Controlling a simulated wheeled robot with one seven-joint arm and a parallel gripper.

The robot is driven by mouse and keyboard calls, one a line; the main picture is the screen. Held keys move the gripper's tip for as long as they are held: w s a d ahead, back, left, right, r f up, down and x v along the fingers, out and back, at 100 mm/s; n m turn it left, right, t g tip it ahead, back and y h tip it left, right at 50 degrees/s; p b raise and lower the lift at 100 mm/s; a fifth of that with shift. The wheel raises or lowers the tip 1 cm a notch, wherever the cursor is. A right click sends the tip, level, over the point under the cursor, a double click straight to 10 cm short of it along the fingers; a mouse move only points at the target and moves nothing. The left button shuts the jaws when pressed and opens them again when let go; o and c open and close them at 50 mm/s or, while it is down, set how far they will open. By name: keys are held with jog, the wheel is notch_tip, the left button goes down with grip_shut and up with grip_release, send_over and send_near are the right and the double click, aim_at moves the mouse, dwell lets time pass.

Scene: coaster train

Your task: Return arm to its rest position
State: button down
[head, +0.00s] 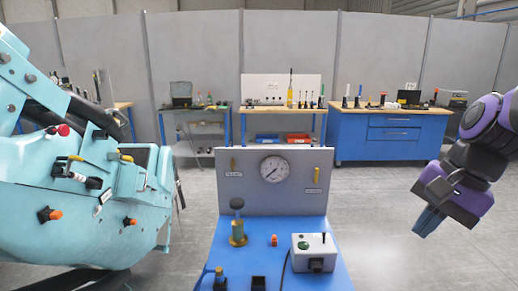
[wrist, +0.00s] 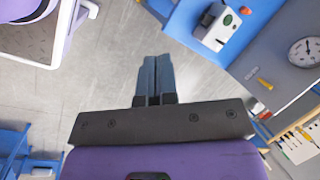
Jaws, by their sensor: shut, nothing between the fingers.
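My gripper (head: 428,221) hangs at the right of the head view, at the end of my purple and black arm. It is in the air to the right of the blue bench and points down and to the left. In the wrist view the two blue-grey fingers (wrist: 155,78) are together with nothing between them. Grey floor shows behind the fingertips, and the gripper touches nothing visible.
A blue bench (head: 225,267) with a gauge panel (head: 222,195), a grey control box (head: 313,246) and a brass fitting (head: 238,238) stands in front. A turquoise machine (head: 60,220) fills the left. Workbenches line the back wall. Floor (head: 420,262) at the right is clear.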

jog(key=s+d+r+n+t+h, duration=0.3)
jog(key=s+r+n, duration=0.3)
jog(key=n, duration=0.3)
jog(key=shift+r+t+h, duration=0.3)
jog(key=shift+r+t, duration=0.1)
jog(key=shift+t, duration=0.2)
